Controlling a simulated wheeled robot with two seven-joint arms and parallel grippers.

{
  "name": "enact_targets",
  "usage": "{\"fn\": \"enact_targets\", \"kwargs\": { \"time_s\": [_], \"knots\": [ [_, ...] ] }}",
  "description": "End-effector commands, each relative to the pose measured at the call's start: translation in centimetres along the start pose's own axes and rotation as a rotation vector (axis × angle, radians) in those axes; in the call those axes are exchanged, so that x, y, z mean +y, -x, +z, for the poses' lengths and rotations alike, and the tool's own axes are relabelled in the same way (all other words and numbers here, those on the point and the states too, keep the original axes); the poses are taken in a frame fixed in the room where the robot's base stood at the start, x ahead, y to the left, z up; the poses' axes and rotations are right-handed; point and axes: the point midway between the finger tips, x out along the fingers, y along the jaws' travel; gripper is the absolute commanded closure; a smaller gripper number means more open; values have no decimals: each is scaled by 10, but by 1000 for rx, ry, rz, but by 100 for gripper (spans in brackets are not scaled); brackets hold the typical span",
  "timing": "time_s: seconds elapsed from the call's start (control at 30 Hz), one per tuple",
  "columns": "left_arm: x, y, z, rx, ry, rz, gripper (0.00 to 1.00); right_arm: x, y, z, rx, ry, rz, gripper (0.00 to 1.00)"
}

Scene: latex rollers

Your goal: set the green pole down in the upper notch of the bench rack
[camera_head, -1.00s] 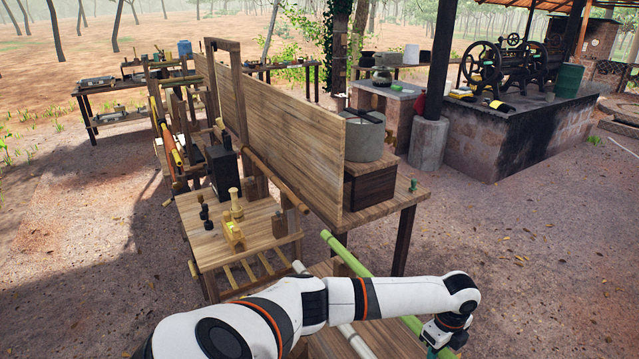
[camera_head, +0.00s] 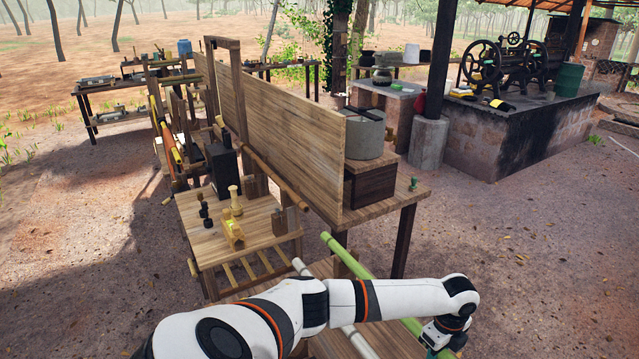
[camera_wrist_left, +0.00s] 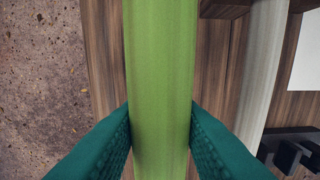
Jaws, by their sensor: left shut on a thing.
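The green pole (camera_head: 350,260) runs diagonally in the head view, from beside the wooden bench toward the lower right, where my left arm crosses in front of it. My left gripper (camera_head: 437,350) is at the bottom right of that view. In the left wrist view, its teal fingers (camera_wrist_left: 160,150) are shut on the green pole (camera_wrist_left: 160,70), one on each side. Wooden boards of the bench rack (camera_wrist_left: 105,60) lie below the pole; the bench also shows in the head view (camera_head: 320,267). I cannot make out the upper notch. My right gripper is out of view.
A white pole (camera_head: 299,266) lies on the bench left of the green one; it also shows in the left wrist view (camera_wrist_left: 260,70). Dark blocks (camera_wrist_left: 290,150) are at its lower right. A tall wooden panel (camera_head: 290,130) stands behind. Bare ground (camera_head: 520,270) lies right.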

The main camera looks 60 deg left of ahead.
Motion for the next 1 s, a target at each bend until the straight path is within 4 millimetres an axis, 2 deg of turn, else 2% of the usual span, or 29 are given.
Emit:
{"fn": "enact_targets", "kwargs": {
  "time_s": [0.17, 0.2, 0.33, 0.67, 0.97, 1.0],
  "knots": [
    [0, 0, 0, 0, 0, 1, 93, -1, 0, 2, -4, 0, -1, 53],
    [0, 0, 0, 0, 0, 1, 66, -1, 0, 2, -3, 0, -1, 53],
    [0, 0, 0, 0, 0, 1, 46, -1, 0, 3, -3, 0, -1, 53],
    [0, 3, 0, -1, 0, 0, 46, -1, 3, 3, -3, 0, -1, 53],
    [-1, 35, 5, -1, 4, 0, 46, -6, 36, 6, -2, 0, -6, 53],
    [3, 37, 5, -1, 5, 4, 46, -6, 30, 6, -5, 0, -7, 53]
  ]
}}
